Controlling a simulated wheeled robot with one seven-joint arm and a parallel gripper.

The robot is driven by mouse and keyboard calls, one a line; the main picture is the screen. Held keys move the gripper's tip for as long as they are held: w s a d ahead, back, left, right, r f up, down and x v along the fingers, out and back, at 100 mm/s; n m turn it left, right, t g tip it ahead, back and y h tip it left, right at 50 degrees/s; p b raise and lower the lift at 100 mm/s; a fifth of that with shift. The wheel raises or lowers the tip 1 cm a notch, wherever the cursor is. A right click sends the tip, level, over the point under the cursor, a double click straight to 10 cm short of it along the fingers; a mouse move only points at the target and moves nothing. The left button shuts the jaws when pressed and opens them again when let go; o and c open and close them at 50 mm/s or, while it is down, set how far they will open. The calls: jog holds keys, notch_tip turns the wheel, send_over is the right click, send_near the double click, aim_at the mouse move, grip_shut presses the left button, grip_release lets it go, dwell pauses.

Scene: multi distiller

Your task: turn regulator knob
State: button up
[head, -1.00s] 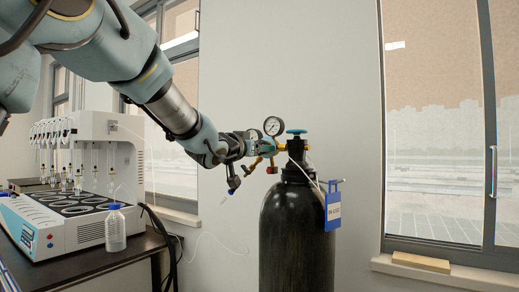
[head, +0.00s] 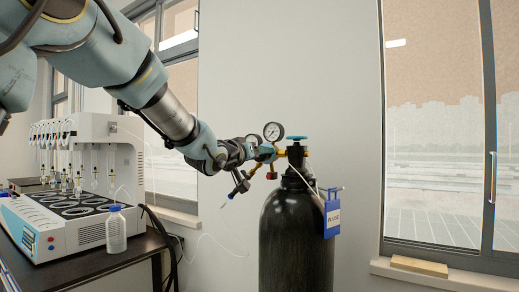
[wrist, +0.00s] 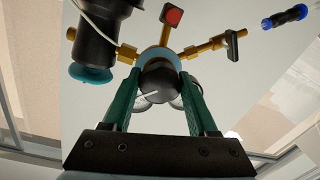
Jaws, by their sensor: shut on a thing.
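The regulator's dark round knob (wrist: 157,80) is between the two green fingers of my gripper (wrist: 160,84) in the wrist view. The fingers are shut on the knob, one on each side. A white line marks its face. In the head view my gripper (head: 265,152) reaches in from the left to the regulator and hides the knob. The regulator's brass fittings (wrist: 205,45) branch out behind the knob in the wrist view. A round pressure gauge (head: 273,131) stands above the gripper in the head view.
The black gas cylinder (head: 297,235) stands below, with a teal valve wheel (head: 296,138) on top and a blue tag (head: 332,217) hanging at its right. A white multi-position distiller (head: 75,215) and a bottle (head: 116,230) are on the bench at left. The wall behind is bare.

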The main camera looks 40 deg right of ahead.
jog(key=n+p, duration=0.1)
jog(key=n, duration=0.1)
jog(key=n+p, duration=0.2)
jog(key=shift+w+a+r, duration=0.1)
jog(key=shift+w+r, duration=0.05)
jog(key=shift+n+g+p, duration=0.3)
jog(key=shift+n+p, duration=0.8)
jog(key=shift+n, duration=0.6)
jog(key=shift+f+y, duration=0.2)
jog(key=shift+y, duration=0.1)
jog(key=o, duration=1.4)
jog(key=shift+c, duration=0.2)
jog(key=b+v, duration=0.2)
jog(key=v, duration=0.8)
jog(key=shift+a+b, duration=0.35)
